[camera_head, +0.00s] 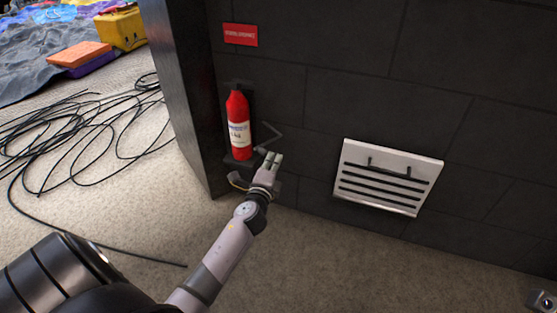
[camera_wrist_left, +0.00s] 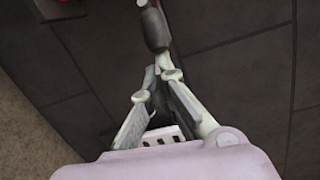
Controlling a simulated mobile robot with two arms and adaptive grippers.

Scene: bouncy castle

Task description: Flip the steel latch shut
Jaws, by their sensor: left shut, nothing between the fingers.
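The steel latch (camera_head: 269,136) is a thin bent grey bar sticking out to the right of the red fire extinguisher (camera_head: 238,125), which hangs upright in a dark wall bracket (camera_head: 230,161). The latch stands open, away from the extinguisher. My left gripper (camera_head: 272,159) is shut and empty, just below the latch's dark grip end. In the left wrist view, the dark grip end of the latch (camera_wrist_left: 155,30) shows just past the shut fingertips (camera_wrist_left: 156,74). I cannot tell whether they touch.
A dark panelled wall (camera_head: 330,60) stands behind, with a white slotted vent (camera_head: 387,178) at right and a red sign (camera_head: 240,35) above the extinguisher. A wall edge (camera_head: 180,90) juts out at left. Black cables (camera_head: 75,135) lie on the carpet, which is clear at front right.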

